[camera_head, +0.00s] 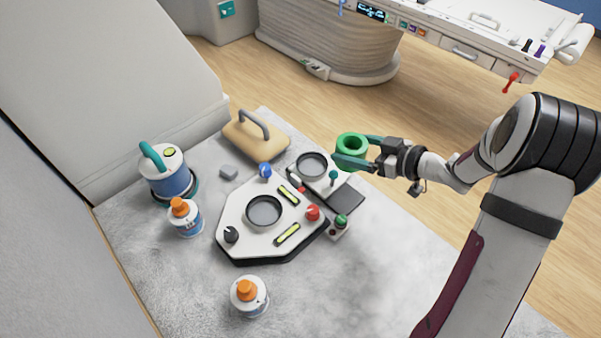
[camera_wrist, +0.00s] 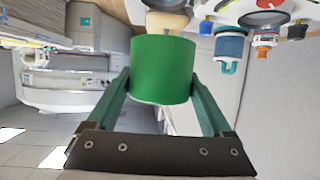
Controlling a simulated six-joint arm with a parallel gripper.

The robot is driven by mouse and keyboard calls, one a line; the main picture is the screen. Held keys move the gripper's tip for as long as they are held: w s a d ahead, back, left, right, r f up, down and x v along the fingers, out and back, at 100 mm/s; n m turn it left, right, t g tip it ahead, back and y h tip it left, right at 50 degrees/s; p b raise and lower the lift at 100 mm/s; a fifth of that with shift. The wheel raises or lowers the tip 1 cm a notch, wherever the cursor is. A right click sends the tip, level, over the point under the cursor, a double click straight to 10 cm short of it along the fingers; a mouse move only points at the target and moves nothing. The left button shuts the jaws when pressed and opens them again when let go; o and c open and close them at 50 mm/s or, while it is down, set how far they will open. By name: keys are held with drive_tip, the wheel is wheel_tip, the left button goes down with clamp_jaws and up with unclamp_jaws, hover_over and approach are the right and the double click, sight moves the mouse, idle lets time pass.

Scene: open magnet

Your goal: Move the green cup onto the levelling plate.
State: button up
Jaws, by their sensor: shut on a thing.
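My gripper (camera_head: 361,152) is shut on the green cup (camera_head: 351,144), which it holds in the air with its opening showing to the head camera. In the wrist view the green cup (camera_wrist: 162,70) sits between the two teal fingers of my gripper (camera_wrist: 164,90). The levelling plate (camera_head: 252,235) is the white angular plate with a dark edge on the grey surface, to the lower left of the cup. It carries a round dark-rimmed recess (camera_head: 264,211), yellow vials and blue, red and black knobs. The recess looks empty.
A small white stand with a round dish (camera_head: 312,166) lies just left of the cup. A blue canister with a teal handle (camera_head: 168,172), two orange-capped bottles (camera_head: 187,218) (camera_head: 249,296) and a tan padded block (camera_head: 256,137) surround the plate.

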drive_tip(key=s+a+r+n+g+y, duration=0.2)
drive_tip(key=s+a+n+g, duration=0.1)
drive_tip(key=s+a, duration=0.55)
hover_over(266, 215)
drive_tip(key=shift+n+g, duration=0.3)
wheel_tip(266, 215, down, 7)
drive_tip(key=shift+d+f, duration=0.1)
wheel_tip(266, 215, down, 3)
drive_tip(key=shift+f, duration=0.45)
drive_tip(key=shift+f, duration=0.3)
drive_tip(key=o, duration=1.3)
drive_tip(key=shift+o, duration=0.2)
